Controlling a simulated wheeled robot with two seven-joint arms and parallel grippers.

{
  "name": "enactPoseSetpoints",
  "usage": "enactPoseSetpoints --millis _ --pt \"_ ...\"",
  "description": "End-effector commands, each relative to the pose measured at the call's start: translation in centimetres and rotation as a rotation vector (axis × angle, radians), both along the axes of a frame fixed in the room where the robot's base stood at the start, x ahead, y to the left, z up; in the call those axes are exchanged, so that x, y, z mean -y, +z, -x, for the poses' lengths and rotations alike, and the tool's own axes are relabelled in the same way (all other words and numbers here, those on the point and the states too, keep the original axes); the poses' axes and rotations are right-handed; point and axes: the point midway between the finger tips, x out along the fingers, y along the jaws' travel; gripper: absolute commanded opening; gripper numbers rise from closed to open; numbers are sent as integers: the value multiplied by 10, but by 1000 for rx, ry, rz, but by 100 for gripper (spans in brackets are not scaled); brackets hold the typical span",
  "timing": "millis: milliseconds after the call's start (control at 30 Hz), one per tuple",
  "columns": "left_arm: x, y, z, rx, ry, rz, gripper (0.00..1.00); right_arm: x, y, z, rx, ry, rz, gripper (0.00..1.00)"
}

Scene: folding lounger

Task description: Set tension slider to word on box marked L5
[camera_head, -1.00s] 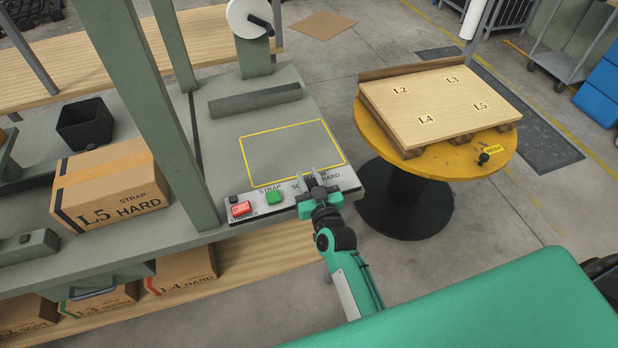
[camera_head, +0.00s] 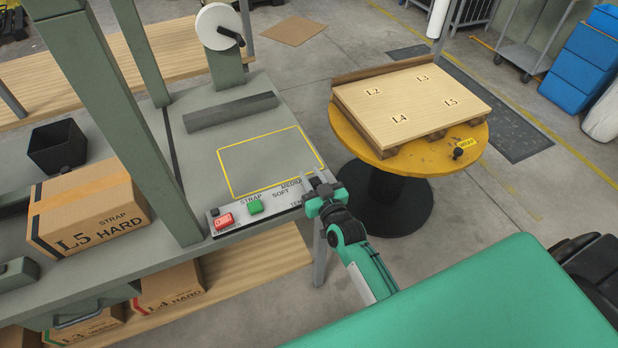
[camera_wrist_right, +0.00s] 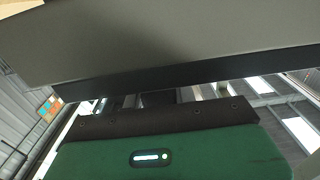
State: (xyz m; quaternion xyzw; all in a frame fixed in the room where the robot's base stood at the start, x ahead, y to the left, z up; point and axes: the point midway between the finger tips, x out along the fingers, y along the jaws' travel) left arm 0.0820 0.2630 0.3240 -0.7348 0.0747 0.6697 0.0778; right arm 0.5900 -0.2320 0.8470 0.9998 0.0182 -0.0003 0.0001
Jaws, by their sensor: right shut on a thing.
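The box marked L5 (camera_head: 88,212) stands on the bench at the left and reads STRAP HARD. The control panel (camera_head: 272,210) at the bench's front edge shows the words SOFT and MEDIUM, with part of a word starting TEN below. My right gripper (camera_head: 319,181) is at the panel's right end, shut on what looks like the tension slider's knob, which it hides. The word HARD is also hidden there. The right wrist view shows only blurred grey and dark surfaces and a green body, with no knob visible. My left gripper is not in view.
A red switch (camera_head: 224,220) and a green button (camera_head: 255,207) sit on the panel left of the gripper. A yellow round table (camera_head: 440,158) bearing a wooden pallet (camera_head: 410,100) stands to the right. A green bench post (camera_head: 160,150) rises at the left.

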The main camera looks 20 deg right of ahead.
Motion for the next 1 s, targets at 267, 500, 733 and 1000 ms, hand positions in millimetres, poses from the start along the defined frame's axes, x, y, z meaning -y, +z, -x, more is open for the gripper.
enactPoseSetpoints --millis 267,500,733,1000 --pt "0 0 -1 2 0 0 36 2 0 0 1 -3 2 49" --pt "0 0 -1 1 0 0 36 2 0 3 1 -3 2 49" --pt "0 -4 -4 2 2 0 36 3 -2 32 -1 -3 1 49" --pt "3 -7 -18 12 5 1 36 5 -2 83 -2 -3 2 49"
